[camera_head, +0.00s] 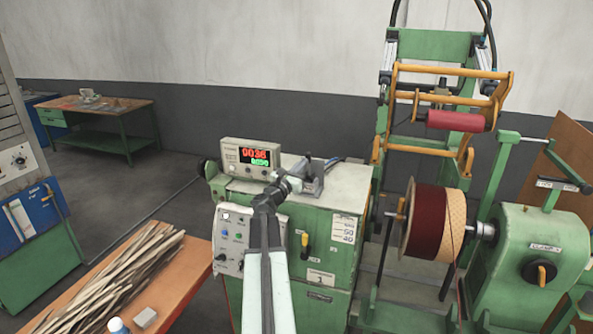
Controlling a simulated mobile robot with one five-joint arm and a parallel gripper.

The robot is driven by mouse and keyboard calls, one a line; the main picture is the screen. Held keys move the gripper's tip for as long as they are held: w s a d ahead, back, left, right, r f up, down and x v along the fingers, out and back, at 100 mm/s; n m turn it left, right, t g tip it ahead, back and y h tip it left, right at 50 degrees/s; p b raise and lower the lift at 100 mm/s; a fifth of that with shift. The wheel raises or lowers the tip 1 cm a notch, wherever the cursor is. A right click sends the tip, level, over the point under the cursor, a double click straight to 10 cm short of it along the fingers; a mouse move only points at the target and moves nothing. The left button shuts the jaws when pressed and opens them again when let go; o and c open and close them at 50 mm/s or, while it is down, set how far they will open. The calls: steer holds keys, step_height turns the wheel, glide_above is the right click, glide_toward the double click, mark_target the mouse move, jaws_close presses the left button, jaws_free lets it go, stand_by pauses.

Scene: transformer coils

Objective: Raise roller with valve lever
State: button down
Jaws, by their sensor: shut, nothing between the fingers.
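The red roller (455,121) sits in an orange frame (440,72) on the tall green stand, above and apart from the wound coil (428,222). A small grey valve block (314,180) stands on top of the green cabinet, with a thin lever (333,160) that seems to angle up to the right. My arm reaches up from the bottom centre. My gripper (298,168) is shut and empty, close to the left side of the valve block. I cannot tell whether it touches the block or lever. The fingertips are small and dark.
A control box with a red and green display (251,156) stands just left of my gripper. A green winding machine (535,250) is at the right. An orange table (185,268) with wooden strips is at the lower left. The cabinet top (348,182) right of the valve is clear.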

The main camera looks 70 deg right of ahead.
steer(key=shift+d, duration=0.25)
steer(key=d, duration=0.1)
steer(key=d+r+p, duration=0.1)
steer(key=d, duration=0.2)
steer(key=shift+w+r+p, duration=0.1)
steer(key=shift+r+p, duration=0.25)
steer(key=shift+a, duration=0.25)
steer(key=w+a+r+p, duration=0.2)
steer(key=a+r+p, duration=0.1)
steer(key=a, duration=1)
steer(key=shift+a, duration=0.3)
